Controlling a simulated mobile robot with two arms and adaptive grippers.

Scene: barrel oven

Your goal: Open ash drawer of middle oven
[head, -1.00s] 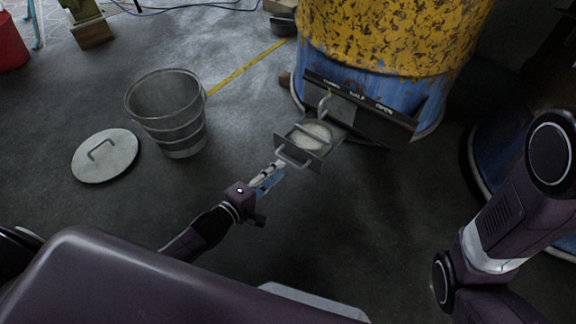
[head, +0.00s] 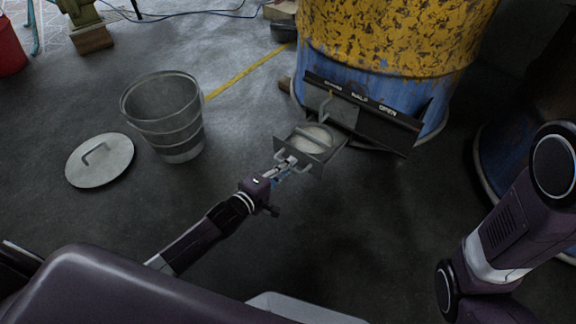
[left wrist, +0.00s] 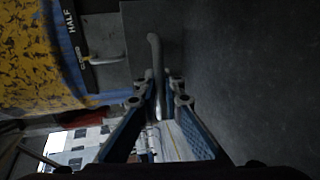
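The ash drawer (head: 325,157) of the middle oven (head: 375,75) is out in front of the blue base, with a pale round heap inside. Its curved handle (head: 284,156) is on the front face; it also shows in the left wrist view (left wrist: 154,52). My left gripper (head: 282,167) is at this handle, coming from the lower left. In the left wrist view its fingers (left wrist: 160,88) are close together on both sides of the handle and look shut on it. Exact contact is hard to see. My right gripper is out of view; only my right arm shows.
A black sliding panel (head: 385,122) marked HALF and OPEN is above the drawer. A metal bucket (head: 165,118) and its lid (head: 99,160) are on the floor to the left. Another barrel (head: 497,150) stands at the right. The floor in front of the drawer is clear.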

